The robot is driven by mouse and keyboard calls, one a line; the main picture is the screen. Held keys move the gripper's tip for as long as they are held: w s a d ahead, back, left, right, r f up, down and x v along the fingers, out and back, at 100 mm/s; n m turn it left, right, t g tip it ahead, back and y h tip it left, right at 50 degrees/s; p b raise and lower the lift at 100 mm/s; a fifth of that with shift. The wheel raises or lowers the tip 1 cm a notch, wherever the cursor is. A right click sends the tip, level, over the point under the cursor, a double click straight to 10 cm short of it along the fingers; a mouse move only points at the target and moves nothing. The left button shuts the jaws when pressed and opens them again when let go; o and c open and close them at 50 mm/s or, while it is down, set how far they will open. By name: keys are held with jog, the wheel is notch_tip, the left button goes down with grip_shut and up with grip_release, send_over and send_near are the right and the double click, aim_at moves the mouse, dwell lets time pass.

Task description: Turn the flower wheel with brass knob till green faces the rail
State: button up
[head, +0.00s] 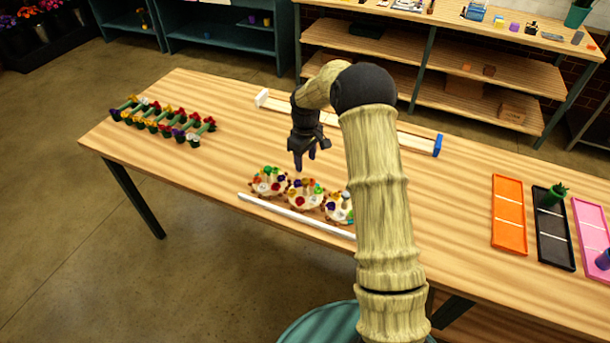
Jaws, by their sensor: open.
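Three small round flower wheels stand in a row near the table's front edge: a left one (268,187), a middle one (305,200) and a right one (337,213), partly hidden by my arm. Each carries small coloured flowers and upright knobs. The knobs are too small to tell which is brass. Green spots show on the left and middle wheels. A white rail (290,215) runs along their front side, its right end hidden by my arm. My gripper (305,165) is open and empty, pointing down above the left and middle wheels, apparently apart from them.
A rack of flowers (165,121) lies at the table's left. A long wooden bar with a blue end (438,146) lies behind the wheels, partly hidden. Orange (508,213), black (553,228) and pink (593,230) trays lie at right.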

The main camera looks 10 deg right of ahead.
aim_at(306, 180)
notch_tip(306, 180, down, 9)
jog(key=shift+r+p, duration=0.1)
jog(key=shift+p, duration=1)
jog(key=c, duration=1)
jog(key=shift+m+b, duration=0.4)
